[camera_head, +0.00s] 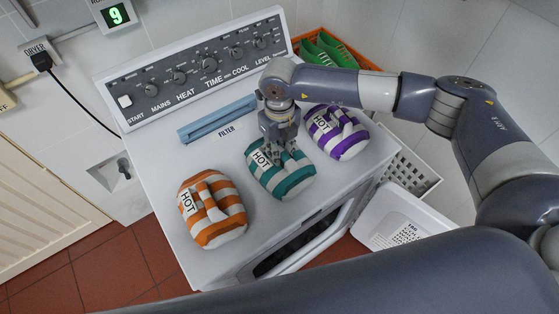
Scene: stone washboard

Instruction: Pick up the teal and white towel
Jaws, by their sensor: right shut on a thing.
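The teal and white towel (283,182) is a folded, striped bundle with a "HOT" tag. It lies in the middle of the white dryer top, between two other towels. My right gripper (281,156) points down onto the far side of this towel and is shut on it. The fingertips are partly hidden against the fabric. The towel appears to rest on the dryer top; I cannot tell whether it is lifted at all. My left gripper is not in view.
An orange and white towel (228,225) lies to the left and a purple and white towel (349,143) to the right. A blue filter handle (217,119) and control panel (208,66) are behind. A white basket (408,176) and orange crate (318,42) stand beyond the dryer's right side.

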